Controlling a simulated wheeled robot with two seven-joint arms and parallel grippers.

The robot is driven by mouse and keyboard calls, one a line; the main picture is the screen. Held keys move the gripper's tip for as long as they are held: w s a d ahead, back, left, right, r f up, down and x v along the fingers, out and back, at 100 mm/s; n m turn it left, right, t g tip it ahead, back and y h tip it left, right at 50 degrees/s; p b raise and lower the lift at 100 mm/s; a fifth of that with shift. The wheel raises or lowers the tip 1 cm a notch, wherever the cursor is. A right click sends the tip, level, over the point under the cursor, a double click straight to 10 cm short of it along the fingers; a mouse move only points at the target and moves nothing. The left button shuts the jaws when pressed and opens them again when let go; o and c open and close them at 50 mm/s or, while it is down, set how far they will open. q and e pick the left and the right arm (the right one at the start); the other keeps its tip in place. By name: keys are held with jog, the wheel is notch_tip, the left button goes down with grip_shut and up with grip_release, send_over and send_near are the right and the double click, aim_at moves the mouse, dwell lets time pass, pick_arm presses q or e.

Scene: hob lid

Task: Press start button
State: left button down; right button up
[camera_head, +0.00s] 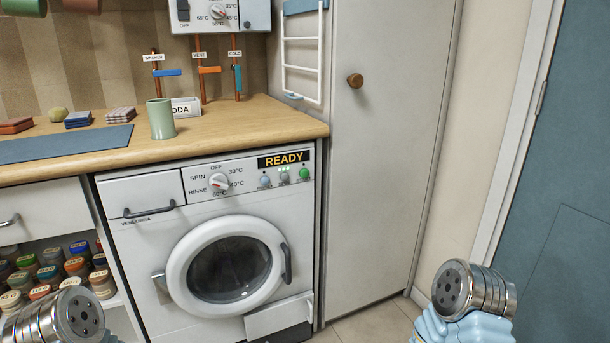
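The white washing machine (147,242) stands under the wooden counter, and its round door (183,266) looks shut. Its panel has a display (284,159) reading READY. Below the display are a pale blue button (264,181), a whitish button (284,178) and a green button (304,174), which looks like the start button. A dial (219,181) with a red mark sits left of them. Metal-ended parts of my two arms show at the bottom left and bottom right, well apart from the panel. No gripper fingers show on either side.
The counter (240,123) holds a green cup (161,119), a soda box and folded cloths. A tall white cabinet (372,180) stands right of the machine. Shelves of jars (77,267) are at left. A blue door (570,200) is at right. The space before the panel looks clear.

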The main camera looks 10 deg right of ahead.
grip_shut()
dwell(1.5)
